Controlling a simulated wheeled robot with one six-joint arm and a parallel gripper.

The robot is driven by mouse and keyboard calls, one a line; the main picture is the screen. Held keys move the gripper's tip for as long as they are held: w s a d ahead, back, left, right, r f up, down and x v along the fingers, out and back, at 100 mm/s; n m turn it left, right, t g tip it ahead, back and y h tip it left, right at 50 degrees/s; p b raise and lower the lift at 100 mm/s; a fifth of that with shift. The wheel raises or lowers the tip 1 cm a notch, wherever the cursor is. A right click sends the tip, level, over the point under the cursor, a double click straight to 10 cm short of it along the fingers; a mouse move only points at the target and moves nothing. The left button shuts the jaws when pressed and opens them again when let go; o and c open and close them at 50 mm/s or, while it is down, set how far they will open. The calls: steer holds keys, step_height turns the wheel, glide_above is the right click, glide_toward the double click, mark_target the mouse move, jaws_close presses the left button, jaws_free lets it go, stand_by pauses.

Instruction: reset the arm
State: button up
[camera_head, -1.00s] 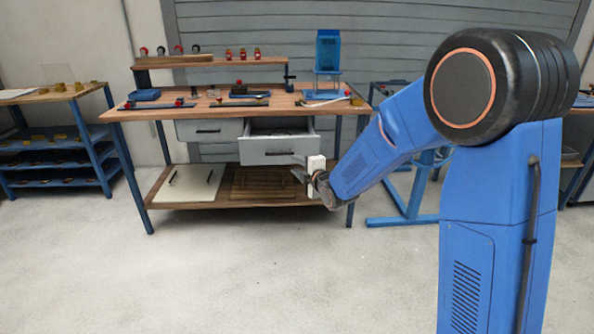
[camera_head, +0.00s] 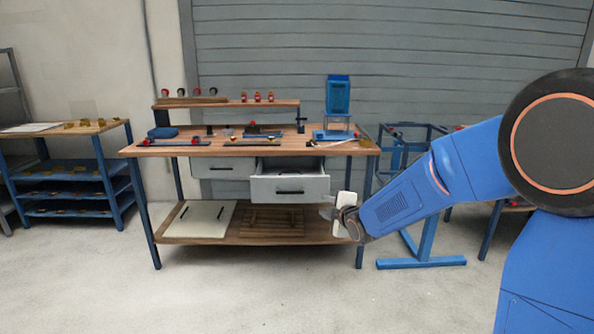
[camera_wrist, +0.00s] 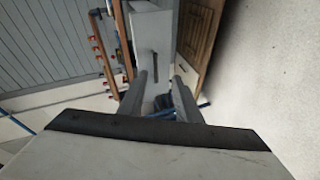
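My gripper (camera_head: 327,212) hangs at the end of my blue arm, in front of the right end of the workbench's lower part in the head view. In the wrist view its two grey fingers (camera_wrist: 160,88) stand apart with a gap between them. I see nothing held between them. The arm reaches in from the right and slopes down toward the bench. The open drawer (camera_head: 290,188) of the bench is just left of and above the gripper in the head view.
The workbench (camera_head: 350,146) has small tools and a blue machine (camera_head: 338,95) on top. A shelf rack (camera_head: 75,168) stands left. A blue frame stand (camera_head: 421,262) is behind my arm. The grey floor in front is clear.

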steer(key=s+d+r+m+g+h, duration=0.25)
steer(key=s+d+m, duration=0.25)
steer(key=s+d, duration=0.35)
steer(key=s+d+f+m+g, duration=0.1)
steer(key=s+d+m+g, duration=0.1)
steer(key=s, duration=1.1)
steer(key=s+d+f+m+g+h, duration=0.1)
steer(key=s+d+m+g, duration=0.1)
steer(key=s+d+m, duration=0.2)
steer(key=s+d+f+m+g+h, duration=0.1)
steer(key=s+m, duration=0.6)
steer(key=s, duration=1.4)
steer(key=d+g, duration=0.1)
steer(key=d, duration=0.1)
steer(key=shift+s+d+m, duration=0.3)
steer(key=shift+d+m, duration=0.05)
steer(key=shift+m, duration=0.05)
